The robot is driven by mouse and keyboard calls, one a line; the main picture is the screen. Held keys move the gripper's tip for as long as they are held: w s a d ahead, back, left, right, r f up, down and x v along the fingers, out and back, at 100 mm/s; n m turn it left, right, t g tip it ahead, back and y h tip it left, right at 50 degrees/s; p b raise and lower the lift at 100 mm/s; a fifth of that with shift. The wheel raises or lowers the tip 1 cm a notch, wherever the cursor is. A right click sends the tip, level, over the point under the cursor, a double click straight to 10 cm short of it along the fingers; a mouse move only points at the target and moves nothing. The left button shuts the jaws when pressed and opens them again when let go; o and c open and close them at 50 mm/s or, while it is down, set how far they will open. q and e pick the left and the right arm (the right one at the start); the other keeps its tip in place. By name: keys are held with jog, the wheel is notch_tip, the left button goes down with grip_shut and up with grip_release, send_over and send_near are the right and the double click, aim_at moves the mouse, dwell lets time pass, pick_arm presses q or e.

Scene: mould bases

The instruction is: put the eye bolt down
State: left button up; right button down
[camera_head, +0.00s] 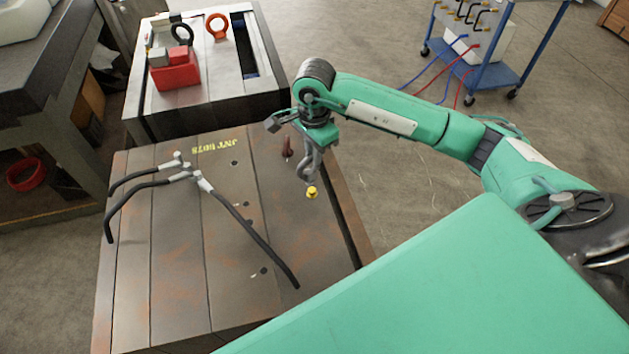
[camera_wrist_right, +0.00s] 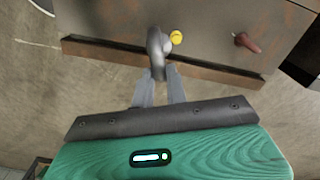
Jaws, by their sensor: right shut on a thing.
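My right gripper (camera_wrist_right: 158,76) is shut on a grey metal eye bolt (camera_wrist_right: 155,42), with the ring between its fingertips. In the head view the right gripper (camera_head: 309,146) points down over the right part of the near mould base (camera_head: 180,285), and the eye bolt (camera_head: 306,172) hangs under it. The eye bolt shows just beside a small yellow piece (camera_head: 312,192); I cannot tell whether it touches the base. The yellow piece also shows in the wrist view (camera_wrist_right: 176,37). My left gripper is not in view.
A rusty brown pin (camera_head: 287,148) stands close to the gripper. Dark hoses with grey fittings (camera_head: 203,184) lie across the base's left and middle. Behind, a second block (camera_head: 208,95) carries a red bin (camera_head: 174,72), an orange ring (camera_head: 217,27) and a dark ring (camera_head: 182,34).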

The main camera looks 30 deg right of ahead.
notch_tip(320, 180, down, 13)
jog(key=p, duration=0.2)
jog(key=shift+p, duration=0.3)
jog(key=c, duration=1.4)
grip_release()
notch_tip(320, 180, up, 11)
jog(key=b, duration=0.3)
jog(key=shift+w+b, duration=0.1)
jog(key=shift+b, duration=0.2)
jog(key=shift+d+r, duration=0.1)
jog(key=shift+r, duration=0.55)
